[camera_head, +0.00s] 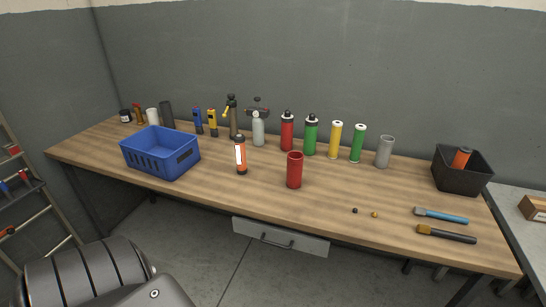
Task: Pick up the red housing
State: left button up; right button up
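The red housing (294,171) is a plain red cylinder with an open top. It stands upright near the middle of the wooden workbench (230,197), apart from its neighbours. A dark rounded part of my own body shows at the lower left, in front of the bench. Neither of my grippers is in view, and nothing touches the housing.
An orange-and-black cylinder (240,156) stands left of the housing, beyond it a blue basket (160,164). Red, green, yellow and grey cylinders line the back. A black bin (461,180) and two chisel-like tools (447,234) are right. Two small pieces lie nearby; the front middle is clear.

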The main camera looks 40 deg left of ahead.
aim_at(295, 171)
jog(key=u, duration=1.2)
jog(key=k, duration=0.65)
jog(key=z, duration=0.65)
jog(key=i, duration=0.65)
jog(key=z, duration=0.85)
jog(key=i, duration=0.9)
jog(key=u, duration=0.1)
